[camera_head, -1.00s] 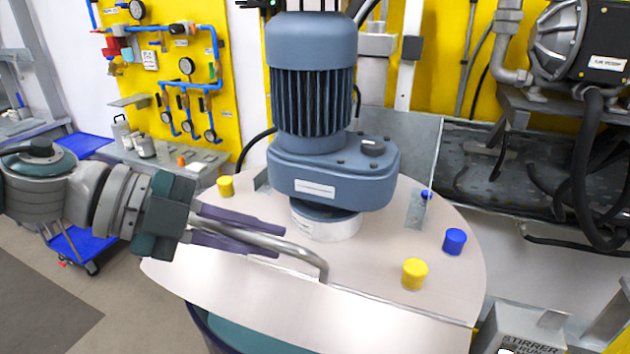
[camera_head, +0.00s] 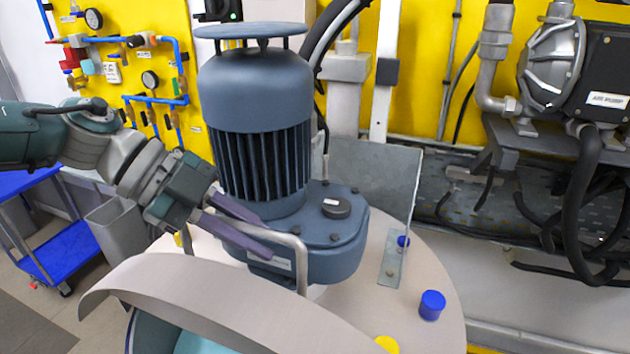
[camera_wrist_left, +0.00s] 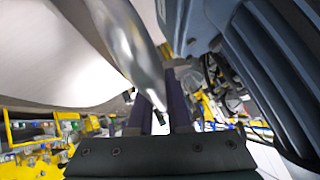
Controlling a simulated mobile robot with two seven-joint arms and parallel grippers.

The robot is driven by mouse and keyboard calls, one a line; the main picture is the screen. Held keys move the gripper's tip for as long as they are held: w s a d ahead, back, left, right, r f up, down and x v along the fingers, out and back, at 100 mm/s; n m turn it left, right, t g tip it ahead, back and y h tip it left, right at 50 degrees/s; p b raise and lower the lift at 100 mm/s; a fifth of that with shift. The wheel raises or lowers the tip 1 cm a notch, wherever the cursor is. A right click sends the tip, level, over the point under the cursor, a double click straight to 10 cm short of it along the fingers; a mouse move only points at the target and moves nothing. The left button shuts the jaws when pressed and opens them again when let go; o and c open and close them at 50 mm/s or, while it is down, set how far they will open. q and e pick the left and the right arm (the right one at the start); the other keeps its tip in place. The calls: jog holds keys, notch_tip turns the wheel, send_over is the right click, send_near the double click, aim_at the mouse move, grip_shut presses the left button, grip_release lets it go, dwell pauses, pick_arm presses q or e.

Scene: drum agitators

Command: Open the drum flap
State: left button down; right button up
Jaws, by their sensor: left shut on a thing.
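The drum flap (camera_head: 225,308) is the front part of the light metal lid. It is tilted up, and teal shows beneath its left part. A bent metal bar handle (camera_head: 291,243) rises from the flap. My left gripper (camera_head: 247,222) is shut on the handle, beside the blue-grey motor (camera_head: 256,130). In the left wrist view the handle (camera_wrist_left: 128,45) runs between the purple fingers (camera_wrist_left: 160,110), with the flap (camera_wrist_left: 50,55) at the left. My right gripper is not in view.
The motor and its gearbox (camera_head: 335,240) stand close behind the flap. Blue caps (camera_head: 432,305) and yellow caps (camera_head: 387,344) sit on the fixed lid (camera_head: 440,270). An upright metal plate (camera_head: 375,180) stands behind. A blue cart (camera_head: 62,250) is at left.

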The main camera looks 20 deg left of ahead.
pick_arm(q)
jog(key=shift+w+f, duration=0.15)
dwell(0.3)
jog(key=c, duration=1.2)
grip_release()
jog(key=shift+f, duration=0.1)
jog(key=shift+o, duration=0.2)
jog(key=shift+a+r, duration=0.25)
jog(key=shift+r, duration=0.1)
jog(key=b+v, duration=0.2)
jog(key=v, duration=0.6)
jog(key=shift+a+b, duration=0.15)
jog(key=shift+b, duration=0.25)
jog(key=shift+s+a+r, duration=0.25)
jog(key=shift+r, duration=0.15)
